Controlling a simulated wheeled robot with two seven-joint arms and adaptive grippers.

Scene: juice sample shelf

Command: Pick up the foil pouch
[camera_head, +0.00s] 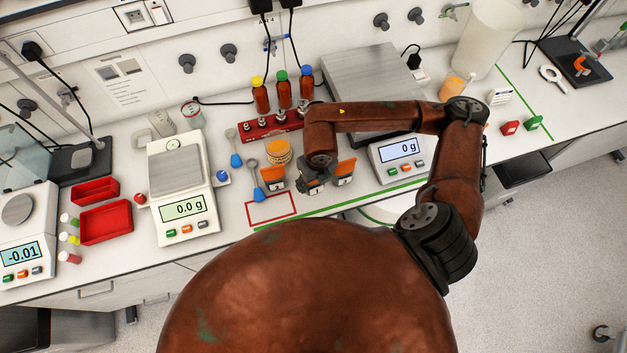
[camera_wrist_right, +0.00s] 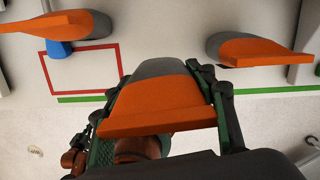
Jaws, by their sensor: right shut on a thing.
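Three grey-and-orange foil pouches stand in a row on the bench. In the right wrist view the middle foil pouch (camera_wrist_right: 160,100) is between the two fingers of my right gripper (camera_head: 314,187), which is shut on it. In the head view my arm and gripper mostly hide this pouch. Another pouch (camera_head: 272,179) stands to its left and a third (camera_head: 345,171) to its right, both apart from the fingers. I cannot tell whether the held pouch still touches the bench. My left gripper is not in view.
A red outlined rectangle (camera_head: 271,220) lies empty at the left front. A red rack (camera_head: 270,128) of bottles is behind. Balances (camera_head: 187,210) stand on both sides. A green line (camera_head: 330,207) runs along the front.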

